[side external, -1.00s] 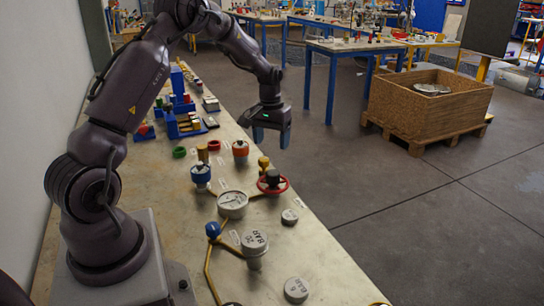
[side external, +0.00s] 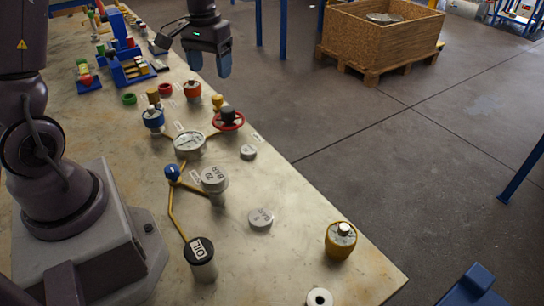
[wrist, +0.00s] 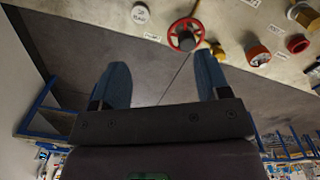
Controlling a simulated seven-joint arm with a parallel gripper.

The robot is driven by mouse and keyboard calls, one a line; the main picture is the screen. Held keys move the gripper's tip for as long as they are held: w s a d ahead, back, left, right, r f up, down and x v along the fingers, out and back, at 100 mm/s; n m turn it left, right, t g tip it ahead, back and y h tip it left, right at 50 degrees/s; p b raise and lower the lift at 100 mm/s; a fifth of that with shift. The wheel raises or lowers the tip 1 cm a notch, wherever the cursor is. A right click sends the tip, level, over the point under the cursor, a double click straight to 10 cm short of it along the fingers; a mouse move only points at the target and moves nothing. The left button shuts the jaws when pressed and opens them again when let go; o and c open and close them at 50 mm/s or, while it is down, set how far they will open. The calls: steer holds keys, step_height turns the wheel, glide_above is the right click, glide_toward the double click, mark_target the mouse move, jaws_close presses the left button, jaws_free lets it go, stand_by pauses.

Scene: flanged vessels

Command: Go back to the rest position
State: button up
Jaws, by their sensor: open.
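My gripper (side external: 209,66) hangs above the table's right edge at the back in the side external view, fingers pointing down. In the wrist view my gripper (wrist: 160,88) shows two blue fingers spread wide apart with nothing between them. It is open and empty. The bench top (side external: 110,150) carries the flanged vessels, including one with a cap marked "20 BAR" (side external: 215,182) and one marked "OIL" (side external: 200,255). A red handwheel (side external: 228,121) stands nearest below the gripper, apart from it; it also shows in the wrist view (wrist: 185,34).
A pressure gauge (side external: 190,144), a blue-topped vessel (side external: 153,119) and a yellow vessel (side external: 341,240) stand on the bench. Loose caps lie there, one marked "5 BAR" (side external: 260,219). Blue racks (side external: 130,65) stand at the back. A wooden crate (side external: 375,40) stands on the floor.

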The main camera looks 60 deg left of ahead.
steer(key=s+d+r+m+t, duration=0.5)
steer(key=s+d+r, duration=0.6)
steer(key=s+d, duration=0.3)
steer(key=shift+d+r+m+t, duration=0.3)
steer(key=shift+d+m, duration=0.1)
steer(key=shift+d, duration=0.8)
